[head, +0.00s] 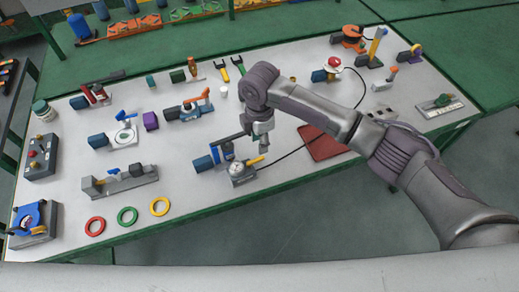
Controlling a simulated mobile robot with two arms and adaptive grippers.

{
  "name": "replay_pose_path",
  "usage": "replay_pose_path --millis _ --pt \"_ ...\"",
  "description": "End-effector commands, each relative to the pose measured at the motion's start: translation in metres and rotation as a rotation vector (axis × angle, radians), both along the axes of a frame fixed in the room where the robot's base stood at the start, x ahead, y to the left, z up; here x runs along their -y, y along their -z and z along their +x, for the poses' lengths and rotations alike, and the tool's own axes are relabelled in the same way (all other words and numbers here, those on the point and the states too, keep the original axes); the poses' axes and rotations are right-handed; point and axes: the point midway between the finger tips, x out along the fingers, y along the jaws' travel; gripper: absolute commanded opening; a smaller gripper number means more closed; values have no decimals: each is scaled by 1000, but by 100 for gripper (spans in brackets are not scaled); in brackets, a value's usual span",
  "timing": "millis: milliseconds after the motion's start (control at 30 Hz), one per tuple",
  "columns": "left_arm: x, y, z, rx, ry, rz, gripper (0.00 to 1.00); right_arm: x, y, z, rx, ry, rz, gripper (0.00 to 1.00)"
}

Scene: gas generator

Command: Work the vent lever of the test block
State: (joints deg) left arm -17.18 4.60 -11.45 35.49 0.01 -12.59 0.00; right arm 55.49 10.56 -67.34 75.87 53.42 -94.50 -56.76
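A small grey metal block (241,180) with a silver dome stands near the front middle of the table. A short yellow lever (254,160) sticks out at its upper right; this looks like the test block and its vent lever. My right gripper (262,146) points down just above and behind the lever. A small gap seems to lie between them, but I cannot tell for sure whether they touch. The gripper's fingers are small and dark, so their opening is unclear. My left gripper is out of view.
A blue-and-black fitting (208,161) stands close left of the block. A black cable (300,150) runs right from it, past a dark red mat (320,143). Red, green and yellow rings (127,216) lie at the front left. My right arm crosses the table's right half.

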Motion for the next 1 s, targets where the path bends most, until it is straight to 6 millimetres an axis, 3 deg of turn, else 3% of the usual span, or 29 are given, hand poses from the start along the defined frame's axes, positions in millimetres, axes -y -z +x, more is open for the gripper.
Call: replay_pose_path --millis 100,300,867,1000 --pt "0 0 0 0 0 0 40 0 -22 1 4 -1 2 38" --pt "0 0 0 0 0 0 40 0 -41 0 1 1 0 38" --pt "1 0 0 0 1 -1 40 0 -44 0 0 0 1 38" --pt "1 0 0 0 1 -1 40 -8 -34 -12 -7 20 33 38"
